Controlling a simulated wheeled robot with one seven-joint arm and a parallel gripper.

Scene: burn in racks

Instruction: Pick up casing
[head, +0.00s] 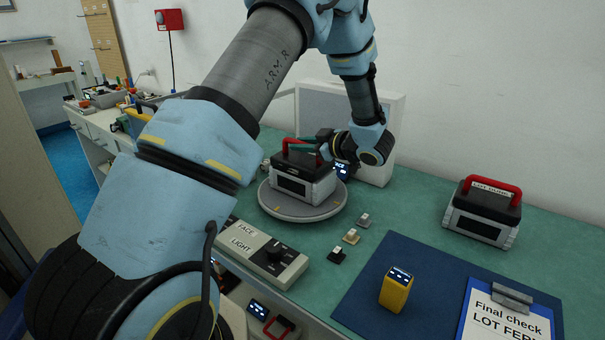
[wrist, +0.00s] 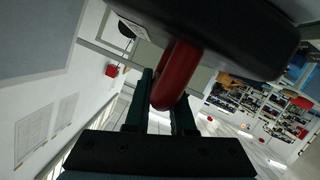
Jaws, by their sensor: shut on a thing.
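A casing (head: 298,182) with a grey body, dark top and red handle is at the round grey turntable (head: 302,208). I cannot tell whether it rests on the plate or hangs just above it. My gripper (head: 303,148) reaches in from the right and is shut on the red handle. In the wrist view the red handle (wrist: 176,78) runs between the two dark green fingers of my gripper (wrist: 160,108), below the casing's dark top (wrist: 215,30). A second, similar casing (head: 481,214) with a red handle stands apart at the right of the bench.
A FACE/LIGHT control box (head: 262,258) sits in front of the turntable. Several small blocks (head: 351,237) lie right of it. A yellow device (head: 396,289) stands on a blue mat (head: 365,300), beside a clipboard (head: 508,318). A white panel (head: 386,150) stands behind. Green bench (head: 415,215) between casings is clear.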

